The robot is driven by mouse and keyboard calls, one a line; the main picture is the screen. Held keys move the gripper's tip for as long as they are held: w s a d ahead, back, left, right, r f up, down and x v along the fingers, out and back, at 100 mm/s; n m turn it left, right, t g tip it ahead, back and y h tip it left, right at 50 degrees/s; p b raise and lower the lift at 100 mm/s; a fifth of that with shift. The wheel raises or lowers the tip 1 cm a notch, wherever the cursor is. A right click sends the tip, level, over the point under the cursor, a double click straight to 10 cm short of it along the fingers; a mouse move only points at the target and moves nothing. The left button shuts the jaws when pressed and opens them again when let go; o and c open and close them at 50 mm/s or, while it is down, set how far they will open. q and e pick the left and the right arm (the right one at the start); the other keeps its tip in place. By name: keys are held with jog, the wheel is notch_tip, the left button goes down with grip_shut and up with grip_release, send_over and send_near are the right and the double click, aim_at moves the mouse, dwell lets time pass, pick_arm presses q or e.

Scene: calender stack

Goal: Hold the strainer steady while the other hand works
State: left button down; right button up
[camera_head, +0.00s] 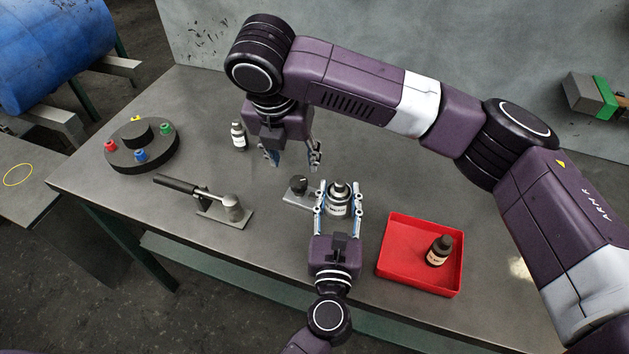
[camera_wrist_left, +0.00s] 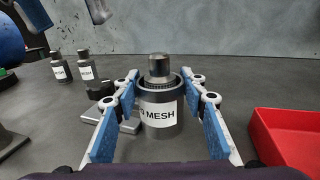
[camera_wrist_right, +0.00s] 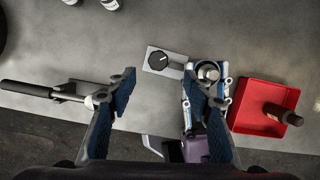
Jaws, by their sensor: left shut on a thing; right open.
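The strainer (camera_head: 338,207), a dark cylinder with a white label reading "MESH", stands upright on the table. A narrower dark metal piece (camera_wrist_left: 159,64) rises from its top. My left gripper (camera_head: 338,194) is shut on the strainer, one finger on each side; this also shows in the left wrist view (camera_wrist_left: 158,88). My right gripper (camera_head: 291,160) is open and empty, above the table and behind and left of the strainer. The right wrist view shows its spread fingers (camera_wrist_right: 163,84), with the strainer (camera_wrist_right: 208,72) beyond the right-hand finger.
A black knob on a plate (camera_head: 299,190) lies just left of the strainer. A red tray (camera_head: 393,262) with a dark bottle (camera_head: 438,251) stands right. A lever tool (camera_head: 233,209), a turntable with coloured pegs (camera_head: 137,148) and two labelled bottles (camera_wrist_left: 86,66) stand left. My right arm spans overhead.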

aim_at(298, 180)
jog(key=shift+w+r+n+g, duration=1.3)
jog(key=shift+w+n+g, duration=0.2)
jog(key=shift+w+g, duration=0.1)
jog(key=shift+y, duration=0.4)
jog(key=f, duration=1.1)
jog(key=shift+d+f, duration=0.2)
jog(key=shift+f, duration=0.2)
jog(key=c, duration=1.1)
